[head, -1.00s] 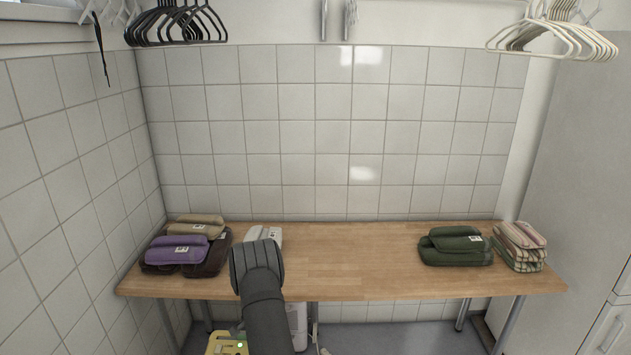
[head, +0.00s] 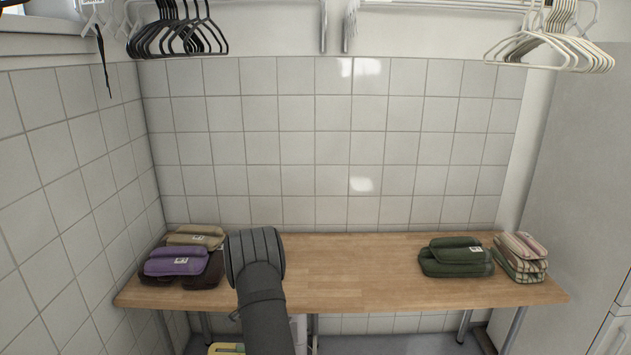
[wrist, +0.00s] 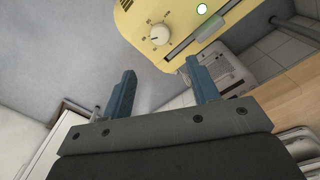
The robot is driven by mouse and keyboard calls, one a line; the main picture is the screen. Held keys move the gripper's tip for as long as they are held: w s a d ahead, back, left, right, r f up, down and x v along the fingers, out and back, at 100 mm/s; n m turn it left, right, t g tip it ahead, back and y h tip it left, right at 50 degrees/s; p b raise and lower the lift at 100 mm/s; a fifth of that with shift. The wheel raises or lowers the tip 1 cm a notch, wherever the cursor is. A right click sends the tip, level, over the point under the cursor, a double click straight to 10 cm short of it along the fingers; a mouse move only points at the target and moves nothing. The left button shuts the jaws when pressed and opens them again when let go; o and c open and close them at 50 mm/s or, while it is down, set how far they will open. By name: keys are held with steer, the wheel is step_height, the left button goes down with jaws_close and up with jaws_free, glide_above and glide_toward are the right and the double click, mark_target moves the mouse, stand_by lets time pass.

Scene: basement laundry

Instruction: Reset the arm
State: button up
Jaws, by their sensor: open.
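My gripper shows in the wrist view (wrist: 162,95) with its two blue fingers apart and nothing between them. Beyond the fingertips is a yellow unit (wrist: 170,25) with a white dial and a lit green light. In the head view my dark arm rises from the bottom in front of the wooden table, and the gripper itself is hidden there.
The wooden table (head: 350,265) holds folded purple (head: 175,262), tan (head: 196,236) and green (head: 456,258) cloths, and a striped stack (head: 520,257). Its middle is bare. Black hangers (head: 178,38) and white hangers (head: 552,45) hang above.

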step_height(320, 180, down, 13)
steer(key=shift+r, duration=0.1)
steer(key=shift+r+n, duration=0.15)
steer(key=shift+n, duration=0.65)
steer(key=n, duration=1)
steer(key=shift+n, duration=2)
steer(key=m, duration=0.9)
steer(key=shift+m, duration=0.3)
